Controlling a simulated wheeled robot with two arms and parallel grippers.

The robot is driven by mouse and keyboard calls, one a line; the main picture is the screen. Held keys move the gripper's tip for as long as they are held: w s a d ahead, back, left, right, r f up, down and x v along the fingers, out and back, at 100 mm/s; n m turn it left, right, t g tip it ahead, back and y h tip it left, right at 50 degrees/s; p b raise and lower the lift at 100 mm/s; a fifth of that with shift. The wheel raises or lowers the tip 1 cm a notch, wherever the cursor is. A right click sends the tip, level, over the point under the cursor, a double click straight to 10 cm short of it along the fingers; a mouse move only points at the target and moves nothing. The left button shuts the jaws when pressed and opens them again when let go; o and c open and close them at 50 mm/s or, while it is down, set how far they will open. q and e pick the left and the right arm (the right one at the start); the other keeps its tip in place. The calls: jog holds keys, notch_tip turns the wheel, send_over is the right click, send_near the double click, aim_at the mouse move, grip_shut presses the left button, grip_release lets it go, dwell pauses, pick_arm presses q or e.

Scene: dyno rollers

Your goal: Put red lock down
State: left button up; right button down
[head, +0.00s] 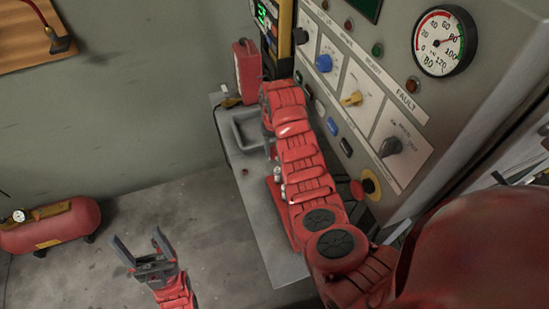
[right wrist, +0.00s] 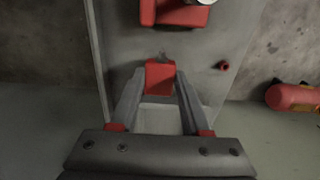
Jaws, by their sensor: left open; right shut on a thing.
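The red lock (right wrist: 160,78) shows in the right wrist view as a small red block between the fingertips of my right gripper (right wrist: 159,84), which is shut on it. It is over the grey shelf (right wrist: 119,40); whether it touches the shelf I cannot tell. In the head view the shelf (head: 262,225) runs along the control panel, and my right arm hides the lock and most of my right gripper. My left gripper (head: 138,240) is open and empty, low in the head view, left of the shelf.
A small red knob (right wrist: 223,65) is on the shelf. The panel with knobs (head: 350,98) rises on the right. A red air tank (head: 50,227) is on the floor.

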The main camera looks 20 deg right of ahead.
aim_at(275, 151)
notch_tip(275, 151, down, 4)
jog(key=shift+f+p, duration=0.15)
jog(key=shift+p, duration=0.25)
jog(key=shift+f, duration=0.25)
jog(key=shift+c, duration=1.9)
grip_release()
